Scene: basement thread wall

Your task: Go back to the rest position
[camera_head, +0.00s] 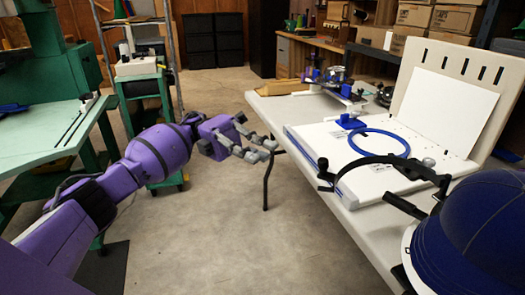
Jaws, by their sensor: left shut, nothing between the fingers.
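My left arm comes in from the left as a purple link, and my left gripper (268,149) is at its end, over the open floor just left of the white table. The gripper's grey fingers point right, are shut and hold nothing. They look apart from the table and its objects. My right gripper is not in view.
The white table (268,104) on the right bears a white board (340,148), a blue ring (379,143), a black-banded headgear (385,160) and a dark blue cap (480,240). A green machine table (40,130) stands left. The concrete floor (240,240) between is mostly clear.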

